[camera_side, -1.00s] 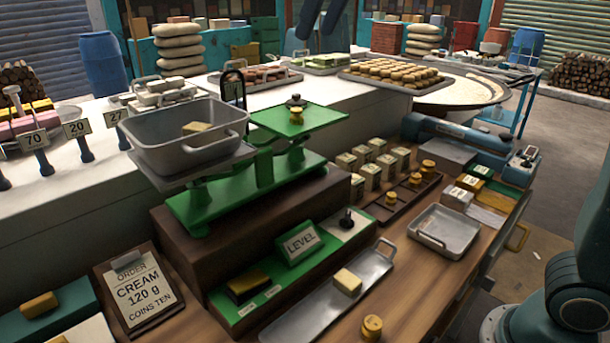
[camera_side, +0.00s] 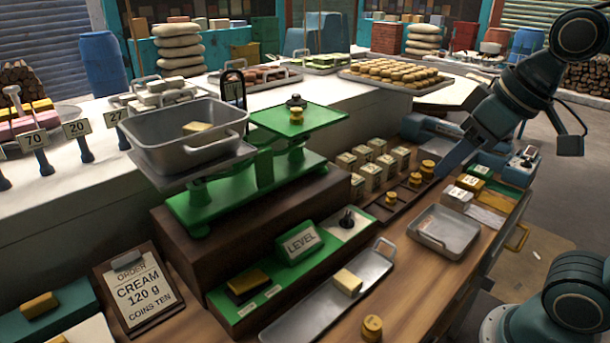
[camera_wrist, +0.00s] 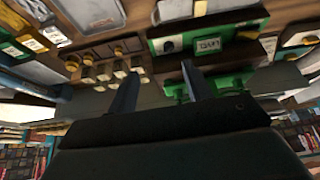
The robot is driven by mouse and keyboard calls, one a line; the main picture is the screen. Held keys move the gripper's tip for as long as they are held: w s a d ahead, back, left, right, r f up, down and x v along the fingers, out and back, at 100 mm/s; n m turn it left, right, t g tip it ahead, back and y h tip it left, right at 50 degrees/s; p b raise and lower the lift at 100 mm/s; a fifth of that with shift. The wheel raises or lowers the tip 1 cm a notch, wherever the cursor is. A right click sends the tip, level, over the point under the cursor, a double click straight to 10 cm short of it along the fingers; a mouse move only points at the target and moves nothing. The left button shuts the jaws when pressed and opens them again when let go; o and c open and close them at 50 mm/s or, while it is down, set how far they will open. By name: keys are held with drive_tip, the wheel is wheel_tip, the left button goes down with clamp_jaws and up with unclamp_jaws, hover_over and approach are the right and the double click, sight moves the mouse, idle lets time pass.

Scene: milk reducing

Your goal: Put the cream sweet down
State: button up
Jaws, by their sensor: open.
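A cream block (camera_side: 347,281) lies on the long metal tray (camera_side: 308,318) at the front. Another cream-yellow block (camera_side: 197,127) lies in the grey pan (camera_side: 190,155) on the left side of the green balance (camera_side: 262,172). A small brass weight (camera_side: 296,117) sits on the green right plate (camera_side: 325,119). My gripper (camera_side: 447,170) is over the right end of the bench, near the brass weights and apart from both cream blocks. In the wrist view my gripper (camera_wrist: 158,82) has its fingers apart with nothing between them.
A rack of brass weights (camera_side: 416,180) and several pale boxes (camera_side: 372,168) stand right of the balance. An empty metal tray (camera_side: 470,230) sits nearer. A lone brass weight (camera_side: 372,326) stands at the front. An order card (camera_side: 138,290) reads cream 120 g.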

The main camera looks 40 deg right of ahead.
drive_tip(key=s+f, duration=0.2)
drive_tip(key=f, duration=0.1)
drive_tip(key=s+f, duration=0.1)
drive_tip(key=shift+s+d+f, duration=0.2)
drive_tip(key=shift+d+f, duration=0.05)
drive_tip(key=shift+d, duration=0.1)
